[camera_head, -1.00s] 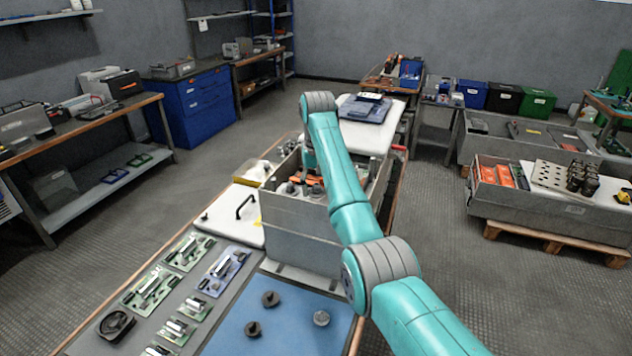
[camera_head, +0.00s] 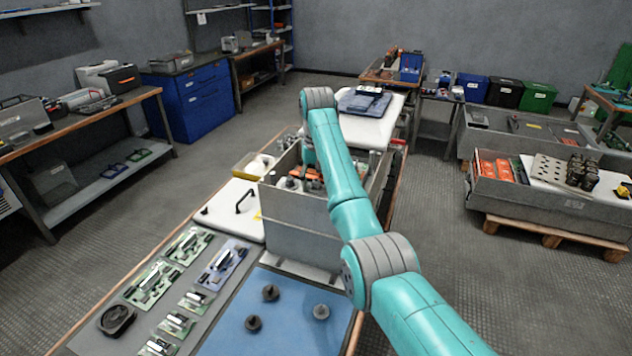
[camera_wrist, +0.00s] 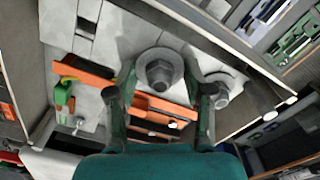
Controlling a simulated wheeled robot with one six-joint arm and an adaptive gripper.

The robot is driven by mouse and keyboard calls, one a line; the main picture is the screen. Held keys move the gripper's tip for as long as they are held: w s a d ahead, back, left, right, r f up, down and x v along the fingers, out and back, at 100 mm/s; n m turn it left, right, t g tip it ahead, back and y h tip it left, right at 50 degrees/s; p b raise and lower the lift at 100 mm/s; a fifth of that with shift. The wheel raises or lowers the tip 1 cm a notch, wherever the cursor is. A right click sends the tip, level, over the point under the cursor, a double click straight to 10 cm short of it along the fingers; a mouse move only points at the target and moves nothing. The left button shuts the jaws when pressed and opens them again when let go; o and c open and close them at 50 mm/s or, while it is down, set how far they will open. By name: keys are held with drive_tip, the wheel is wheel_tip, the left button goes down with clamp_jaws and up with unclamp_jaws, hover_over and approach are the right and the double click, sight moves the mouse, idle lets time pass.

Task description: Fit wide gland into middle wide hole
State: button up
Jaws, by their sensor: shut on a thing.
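My gripper (camera_wrist: 160,88) is shut on a wide grey gland (camera_wrist: 158,72), a round flange with a hex top, held between the two fingertips in the wrist view. Below it is the light grey inside of the metal box (camera_head: 300,228). Whether the gland touches that surface, I cannot tell. The middle wide hole is not visible; the gland and fingers may cover it. A second grey gland (camera_wrist: 222,97) is just right of the right finger. In the head view my arm reaches into the box, and the fingers are hidden there.
Orange parts (camera_wrist: 160,105) lie beneath the fingers. The box's tall wall (camera_wrist: 215,35) runs along the upper right of the wrist view. On the blue mat (camera_head: 285,335) stand three loose pieces, two dark (camera_head: 270,292) and one grey (camera_head: 321,311). Circuit boards (camera_head: 222,265) lie beside it.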

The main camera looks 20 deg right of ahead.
drive_tip(key=shift+f, duration=0.55)
drive_tip(key=o, duration=1.2)
drive_tip(key=shift+c, duration=0.2)
